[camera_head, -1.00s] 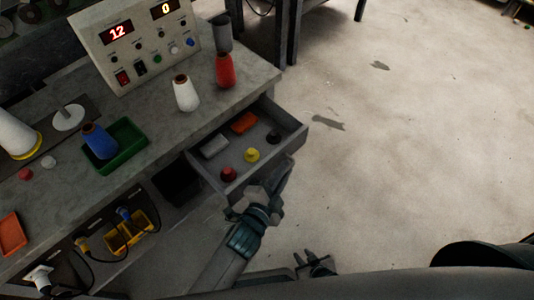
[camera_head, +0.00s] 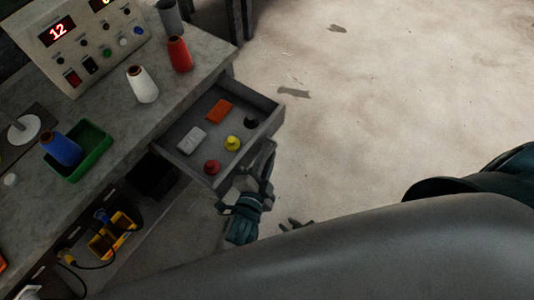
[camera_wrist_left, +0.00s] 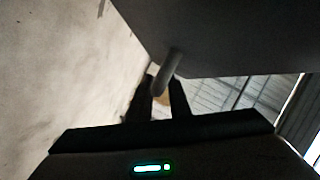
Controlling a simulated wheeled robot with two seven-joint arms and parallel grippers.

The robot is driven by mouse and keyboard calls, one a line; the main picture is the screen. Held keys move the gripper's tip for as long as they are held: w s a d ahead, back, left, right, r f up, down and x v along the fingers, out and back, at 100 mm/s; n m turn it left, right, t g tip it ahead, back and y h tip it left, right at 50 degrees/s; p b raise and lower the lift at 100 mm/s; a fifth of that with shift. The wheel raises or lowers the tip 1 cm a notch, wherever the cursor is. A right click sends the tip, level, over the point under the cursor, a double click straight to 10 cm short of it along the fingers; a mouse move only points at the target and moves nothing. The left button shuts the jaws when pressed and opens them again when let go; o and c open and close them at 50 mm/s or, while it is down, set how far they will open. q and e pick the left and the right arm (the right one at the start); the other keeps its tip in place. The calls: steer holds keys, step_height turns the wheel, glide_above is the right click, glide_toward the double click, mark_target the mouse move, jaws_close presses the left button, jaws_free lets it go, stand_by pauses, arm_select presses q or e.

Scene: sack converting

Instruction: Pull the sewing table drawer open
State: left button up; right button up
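The sewing table drawer (camera_head: 262,122) stands pulled out from under the grey sewing table (camera_head: 212,62), its inside in plain view. My left gripper (camera_head: 256,178) is at the drawer's front face, low on its outer side. In the left wrist view the grey drawer handle (camera_wrist_left: 170,68) reaches down between the two dark fingertips of my left gripper (camera_wrist_left: 165,98), which look closed around it. The dark drawer front (camera_wrist_left: 225,35) fills the top of that view. My right gripper (camera_head: 296,224) shows only its fingertips, apart and empty, beyond my grey body.
The drawer holds an orange block (camera_head: 219,111), a grey block (camera_head: 192,139) and red, yellow and black small pieces. Thread cones, a green tray (camera_head: 88,146) and a control panel (camera_head: 85,45) are on the tabletop. The floor (camera_head: 400,90) right of the drawer is clear.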

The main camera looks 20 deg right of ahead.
arm_select(q)
steer(key=shift+s, duration=0.1)
